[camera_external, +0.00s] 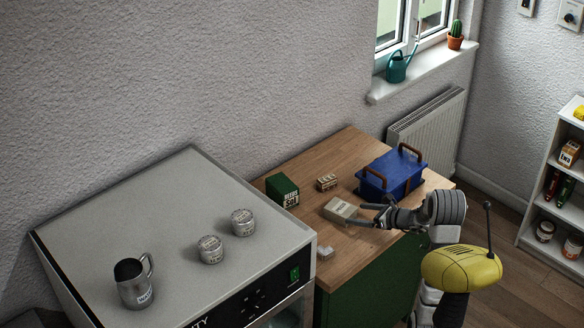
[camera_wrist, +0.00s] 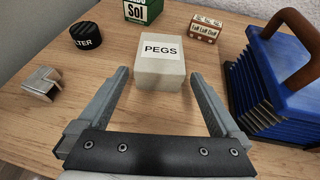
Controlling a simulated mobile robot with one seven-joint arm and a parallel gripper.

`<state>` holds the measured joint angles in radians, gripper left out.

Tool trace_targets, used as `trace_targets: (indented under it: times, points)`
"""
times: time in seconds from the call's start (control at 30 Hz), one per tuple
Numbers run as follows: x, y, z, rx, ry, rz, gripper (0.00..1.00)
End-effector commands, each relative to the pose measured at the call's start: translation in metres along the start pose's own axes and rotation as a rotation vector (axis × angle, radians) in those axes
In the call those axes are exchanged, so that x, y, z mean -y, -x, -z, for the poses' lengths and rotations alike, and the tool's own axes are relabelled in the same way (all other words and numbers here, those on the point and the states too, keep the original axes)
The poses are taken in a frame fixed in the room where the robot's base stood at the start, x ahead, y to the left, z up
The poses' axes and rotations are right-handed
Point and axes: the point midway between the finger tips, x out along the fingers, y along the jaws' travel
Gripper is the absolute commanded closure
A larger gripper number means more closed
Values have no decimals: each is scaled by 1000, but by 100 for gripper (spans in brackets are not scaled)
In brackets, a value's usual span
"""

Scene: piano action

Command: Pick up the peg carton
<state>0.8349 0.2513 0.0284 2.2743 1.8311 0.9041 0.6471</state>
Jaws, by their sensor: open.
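The peg carton (camera_wrist: 160,74) is a pale grey-beige box with a label reading PEGS, standing on the wooden counter top. In the external view the carton (camera_external: 340,209) lies near the middle of the counter, left of the blue box. My gripper (camera_wrist: 160,85) is open, with one finger on each side of the carton's near part in the wrist view. The fingers appear apart from its sides. In the external view my gripper (camera_external: 367,215) reaches in from the right, and its fingertips are close to the carton.
A blue ribbed box with brown handles (camera_wrist: 272,75) stands close on the right. Behind are a green box (camera_wrist: 143,10) and a small brown-and-white box (camera_wrist: 206,26). A black round lid marked LTER (camera_wrist: 86,36) and a metal bracket (camera_wrist: 41,83) are on the left.

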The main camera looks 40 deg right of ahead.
Motion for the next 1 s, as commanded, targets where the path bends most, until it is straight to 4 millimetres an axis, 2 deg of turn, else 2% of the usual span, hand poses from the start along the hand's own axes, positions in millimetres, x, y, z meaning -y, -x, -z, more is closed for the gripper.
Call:
trace_targets:
  times: [0.03,0.1,0.37,0.6,0.73,0.93,1.0]
  points:
    - [-1,-11,2,1,0,-3,0]
    - [0,-20,2,0,0,-1,0]
    - [0,-39,1,0,1,-1,0]
    - [0,-74,0,0,0,-1,0]
    - [0,-82,-1,0,1,-1,0]
    - [0,-82,-2,0,1,0,0]
    - [0,-82,-2,0,1,0,11]
